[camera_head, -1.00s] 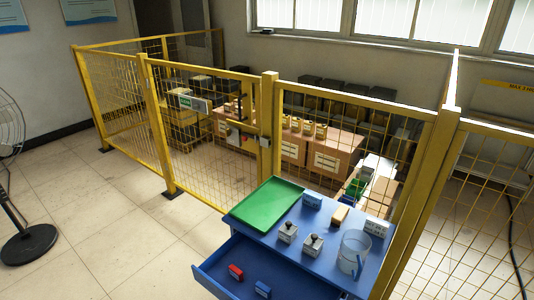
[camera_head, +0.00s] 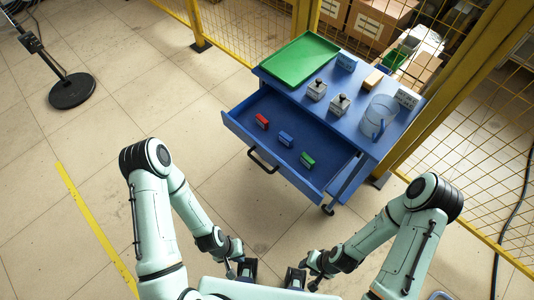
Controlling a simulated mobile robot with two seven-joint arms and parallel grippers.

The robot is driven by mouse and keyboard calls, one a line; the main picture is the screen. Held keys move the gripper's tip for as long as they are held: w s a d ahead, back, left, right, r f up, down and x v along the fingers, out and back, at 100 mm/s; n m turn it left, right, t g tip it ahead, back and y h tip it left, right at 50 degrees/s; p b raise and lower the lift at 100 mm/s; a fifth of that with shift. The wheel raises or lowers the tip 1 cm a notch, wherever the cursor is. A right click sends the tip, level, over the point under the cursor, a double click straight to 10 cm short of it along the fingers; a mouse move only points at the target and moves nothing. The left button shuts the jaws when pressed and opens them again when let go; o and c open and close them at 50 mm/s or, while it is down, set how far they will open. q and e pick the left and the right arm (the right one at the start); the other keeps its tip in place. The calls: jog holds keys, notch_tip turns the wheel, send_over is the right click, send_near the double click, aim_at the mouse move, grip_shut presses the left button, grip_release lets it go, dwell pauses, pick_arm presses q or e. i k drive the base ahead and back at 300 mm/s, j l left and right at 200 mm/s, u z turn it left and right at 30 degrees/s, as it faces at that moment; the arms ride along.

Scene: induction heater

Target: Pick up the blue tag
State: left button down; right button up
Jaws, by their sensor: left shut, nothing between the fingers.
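The blue tag (camera_head: 286,139) lies in the open drawer (camera_head: 330,167) of the blue cabinet, between a red tag (camera_head: 262,121) and a green tag (camera_head: 307,159). My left gripper (camera_head: 246,268) is low in the picture, in front of the cabinet and apart from the drawer; it is shut and empty. My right gripper (camera_head: 295,279) is just right of it, also apart from the drawer. It is small and dark, and I cannot see whether its fingers are open.
Yellow mesh fencing stands behind and right. A fan base (camera_head: 73,90) stands at left; floor is clear there.

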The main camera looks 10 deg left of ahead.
aim_at(288, 141)
jog(key=k+j+z, duration=0.25)
jog(key=k+j, duration=0.45)
jog(key=k+l, duration=0.05)
jog(key=k, duration=0.05)
